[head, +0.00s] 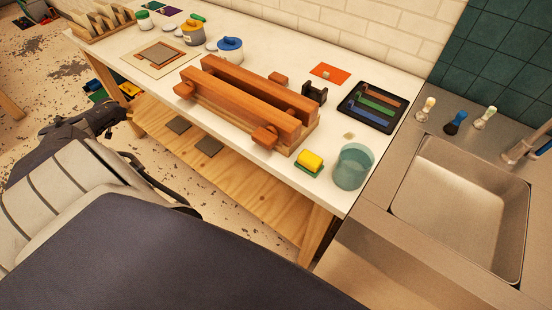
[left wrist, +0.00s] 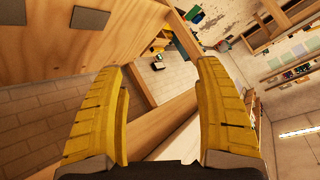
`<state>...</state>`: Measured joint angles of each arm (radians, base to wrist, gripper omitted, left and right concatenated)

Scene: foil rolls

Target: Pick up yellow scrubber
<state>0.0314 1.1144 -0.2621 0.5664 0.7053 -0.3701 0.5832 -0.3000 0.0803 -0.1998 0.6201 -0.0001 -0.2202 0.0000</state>
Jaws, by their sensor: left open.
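The yellow scrubber (head: 311,159) is a small yellow block with a green underside. It lies near the front edge of the white worktop (head: 235,133), toward its right end, left of a teal translucent cup (head: 353,167). My left gripper (head: 110,115) is at the left, in front of the worktop and well away from the scrubber. The left wrist view shows its two yellow fingers (left wrist: 161,68) spread apart with nothing between them. The scrubber does not show in that view. My right gripper is not in view.
A long wooden clamp press (head: 245,92) lies across the middle of the worktop. Behind the scrubber are a black tray (head: 373,106) and an orange sheet (head: 330,74). A steel sink (head: 460,210) adjoins on the right. A wooden lower shelf (head: 225,180) runs under the worktop.

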